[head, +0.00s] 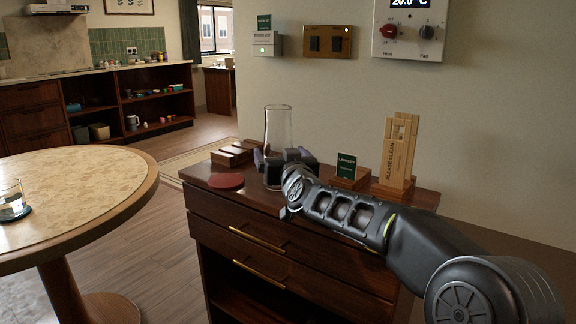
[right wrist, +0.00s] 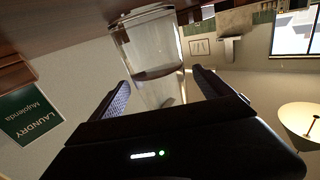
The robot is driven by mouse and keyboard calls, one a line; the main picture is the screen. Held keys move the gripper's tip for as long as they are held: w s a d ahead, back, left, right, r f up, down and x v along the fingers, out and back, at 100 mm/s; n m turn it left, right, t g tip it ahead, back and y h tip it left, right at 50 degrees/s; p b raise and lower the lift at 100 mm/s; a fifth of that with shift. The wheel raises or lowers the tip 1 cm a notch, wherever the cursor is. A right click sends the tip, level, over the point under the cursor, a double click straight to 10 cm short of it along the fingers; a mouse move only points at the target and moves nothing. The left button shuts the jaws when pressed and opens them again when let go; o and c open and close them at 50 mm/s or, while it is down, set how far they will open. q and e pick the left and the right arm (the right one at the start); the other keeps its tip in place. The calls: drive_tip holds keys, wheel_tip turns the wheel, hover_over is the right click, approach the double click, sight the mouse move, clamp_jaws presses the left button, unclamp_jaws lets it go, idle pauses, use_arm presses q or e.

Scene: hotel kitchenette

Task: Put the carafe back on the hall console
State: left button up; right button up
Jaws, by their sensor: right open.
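The clear glass carafe (head: 278,127) stands upright on the dark wooden hall console (head: 290,222), left of its middle. My right gripper (head: 284,158) is at the carafe's lower part, and its fingers and wrist hide some of the glass. In the right wrist view, the carafe (right wrist: 145,45) shows in front of the open fingers of my right gripper (right wrist: 163,92), with part of it in the gap between them. I cannot tell whether either finger touches the glass. My left gripper is out of view.
A red round coaster (head: 226,181) and a wooden tray (head: 232,155) lie left of the carafe. A green laundry sign (head: 346,166) and wooden door-hanger stand (head: 400,150) are to the right. A round table (head: 75,190) with a glass (head: 11,197) stands left.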

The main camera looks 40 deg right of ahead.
drive_tip(key=p+v, duration=0.1)
drive_tip(key=v, duration=0.9)
drive_tip(key=shift+s, duration=0.1)
idle(0.5)
